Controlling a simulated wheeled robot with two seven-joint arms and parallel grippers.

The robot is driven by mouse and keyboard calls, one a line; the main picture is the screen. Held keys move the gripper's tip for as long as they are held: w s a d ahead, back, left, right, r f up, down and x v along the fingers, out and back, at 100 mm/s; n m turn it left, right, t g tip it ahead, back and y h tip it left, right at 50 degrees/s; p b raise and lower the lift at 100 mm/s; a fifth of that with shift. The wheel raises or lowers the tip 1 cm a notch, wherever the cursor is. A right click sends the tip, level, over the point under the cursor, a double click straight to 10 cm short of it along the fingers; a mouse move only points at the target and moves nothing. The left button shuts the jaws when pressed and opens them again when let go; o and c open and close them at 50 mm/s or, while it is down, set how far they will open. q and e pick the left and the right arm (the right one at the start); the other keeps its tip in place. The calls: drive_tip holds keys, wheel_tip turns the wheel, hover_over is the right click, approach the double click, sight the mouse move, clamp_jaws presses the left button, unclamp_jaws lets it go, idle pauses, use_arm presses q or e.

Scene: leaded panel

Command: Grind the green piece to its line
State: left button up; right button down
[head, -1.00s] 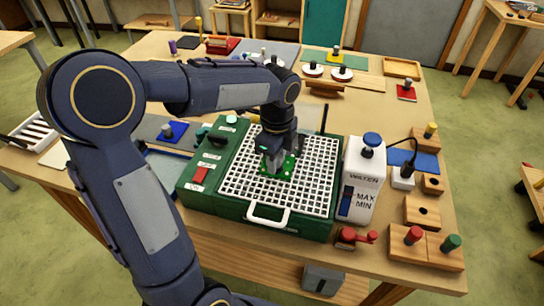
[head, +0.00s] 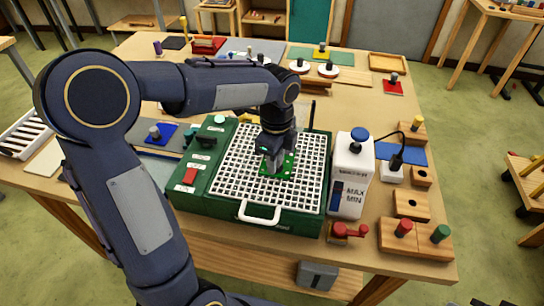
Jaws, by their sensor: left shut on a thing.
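The green piece (head: 287,166) lies flat over the white grid of the green grinder (head: 243,213), around the middle of the grid. My left gripper (head: 272,170) points down over it and is shut, with the fingertips at the piece. The gripper hides part of the piece, and its line cannot be made out. The grinder has a red switch (head: 189,176) on its left panel and a white handle in front. My right gripper is not in view.
A white water bottle (head: 349,182) stands close at the grinder's right. Wooden blocks with red and green knobs (head: 415,238) sit at the front right. A red clamp (head: 349,230) is at the front edge. A blue piece (head: 160,133) lies left of the grinder.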

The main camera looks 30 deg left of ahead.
sight(261, 165)
use_arm(q)
drive_tip(key=shift+w+d, duration=0.25)
drive_tip(key=shift+d, duration=0.6)
drive_tip(key=shift+a, duration=0.2)
drive_tip(key=shift+s+a, duration=0.2)
drive_tip(key=shift+a, duration=0.45)
drive_tip(key=shift+s+a, duration=0.15)
drive_tip(key=shift+a, duration=0.45)
drive_tip(key=shift+a, duration=0.15)
drive_tip(key=shift+s+a+p, duration=0.25)
drive_tip(key=shift+a+p, duration=0.1)
drive_tip(key=shift+a, duration=0.9)
drive_tip(key=shift+d, duration=0.1)
drive_tip(key=shift+w+d, duration=0.15)
drive_tip(key=shift+d, duration=0.55)
drive_tip(key=shift+w+d, duration=0.15)
drive_tip(key=shift+d, duration=0.5)
